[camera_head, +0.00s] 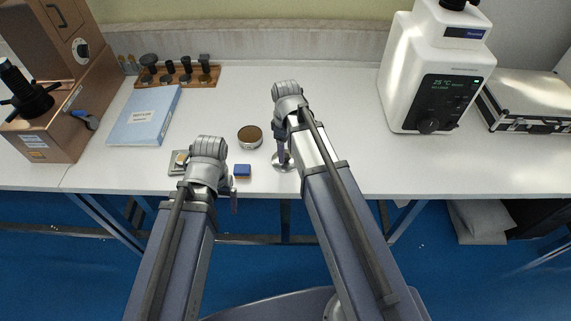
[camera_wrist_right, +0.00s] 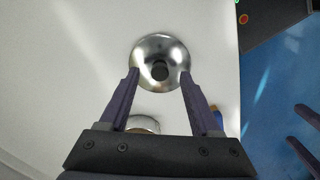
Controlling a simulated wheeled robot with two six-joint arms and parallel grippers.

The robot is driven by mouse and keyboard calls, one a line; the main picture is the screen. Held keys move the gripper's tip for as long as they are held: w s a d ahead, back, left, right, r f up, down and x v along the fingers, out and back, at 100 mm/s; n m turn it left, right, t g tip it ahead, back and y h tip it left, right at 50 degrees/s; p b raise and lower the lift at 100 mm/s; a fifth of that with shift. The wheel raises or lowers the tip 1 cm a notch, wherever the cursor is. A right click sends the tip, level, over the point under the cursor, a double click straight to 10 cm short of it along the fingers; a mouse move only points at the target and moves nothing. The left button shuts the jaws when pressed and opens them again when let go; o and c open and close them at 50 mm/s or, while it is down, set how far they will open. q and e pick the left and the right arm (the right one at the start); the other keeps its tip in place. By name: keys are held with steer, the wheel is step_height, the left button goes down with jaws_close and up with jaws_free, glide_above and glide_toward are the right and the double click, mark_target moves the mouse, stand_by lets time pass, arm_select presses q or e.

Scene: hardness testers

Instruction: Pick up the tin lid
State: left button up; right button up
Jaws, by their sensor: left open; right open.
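The tin lid (camera_head: 287,166) is a shiny, round metal disc near the front edge of the bench. In the right wrist view the lid (camera_wrist_right: 147,48) is domed, with a dark central knob. My right gripper (camera_wrist_right: 160,73) is open above it, with a fingertip on either side of the knob; contact cannot be told. In the head view my right gripper (camera_head: 281,155) partly hides the lid. The open round tin (camera_head: 250,136), brown inside, stands left of the lid. My left gripper (camera_head: 234,202) is open and empty near the bench's front edge.
A blue block (camera_head: 242,170) lies between the grippers. A small plate with a light piece (camera_head: 179,161) sits beside my left wrist. A blue booklet (camera_head: 146,115), a wooden rack (camera_head: 180,79) and a white tester (camera_head: 428,75) stand further back.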

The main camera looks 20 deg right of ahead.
step_height(320, 180, down, 2)
steer(key=shift+b, duration=0.5)
steer(key=shift+r, duration=0.1)
jaws_close()
